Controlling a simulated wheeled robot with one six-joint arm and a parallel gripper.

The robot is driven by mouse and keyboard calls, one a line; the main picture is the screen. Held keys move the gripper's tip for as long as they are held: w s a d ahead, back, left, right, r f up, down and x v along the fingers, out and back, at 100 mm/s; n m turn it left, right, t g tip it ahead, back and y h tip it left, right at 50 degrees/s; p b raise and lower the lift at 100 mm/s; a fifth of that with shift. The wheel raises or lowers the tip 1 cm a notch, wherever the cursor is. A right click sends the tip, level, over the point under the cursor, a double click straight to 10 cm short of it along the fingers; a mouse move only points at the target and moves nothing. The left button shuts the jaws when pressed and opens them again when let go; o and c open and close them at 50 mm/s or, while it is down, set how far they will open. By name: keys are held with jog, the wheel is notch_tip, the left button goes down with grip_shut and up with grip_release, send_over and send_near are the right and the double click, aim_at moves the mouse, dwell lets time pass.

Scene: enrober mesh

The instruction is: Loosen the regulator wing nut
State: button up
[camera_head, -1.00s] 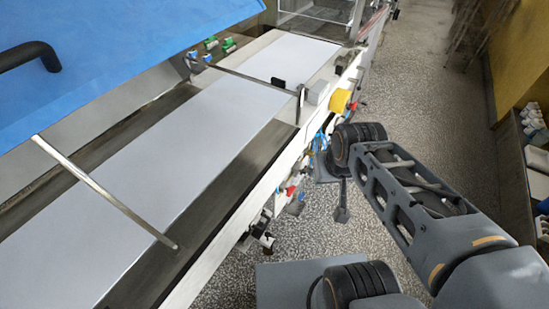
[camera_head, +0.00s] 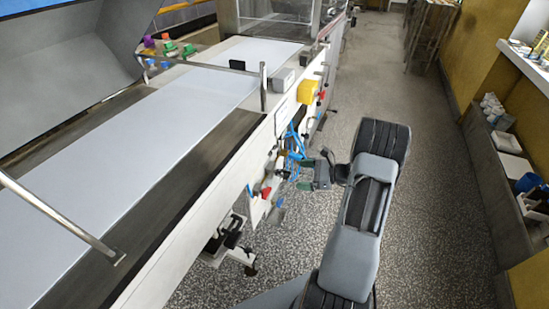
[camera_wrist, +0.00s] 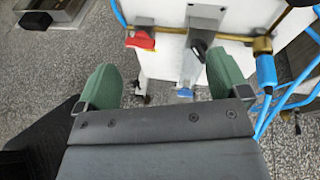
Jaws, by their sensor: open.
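My gripper (camera_head: 302,173) is beside the machine's near side, its jaws toward the pipework. In the wrist view its two green fingers (camera_wrist: 163,64) are wide apart with nothing between the pads. In the head view the wing nut is too small to make out.
A brass pipe (camera_wrist: 232,38) carries a blue connector (camera_wrist: 266,72), with blue hoses to the right. A yellow box (camera_head: 307,90) and grey box (camera_head: 283,80) sit on the machine side. The white conveyor belt (camera_head: 150,130) lies left. Speckled floor (camera_head: 430,200) is open to the right.

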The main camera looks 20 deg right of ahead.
aim_at(275, 150)
jog(key=w+d+r+m+t, duration=0.2)
jog(key=w+d+m+t, duration=0.1)
jog(key=w+m+t, duration=0.1)
jog(key=x, duration=1.2)
jog(key=shift+w+a+r, duration=0.3)
jog(key=shift+r, duration=0.1)
jog(key=c, duration=0.9)
jog(key=shift+b, duration=0.35)
jog(key=shift+c, duration=0.2)
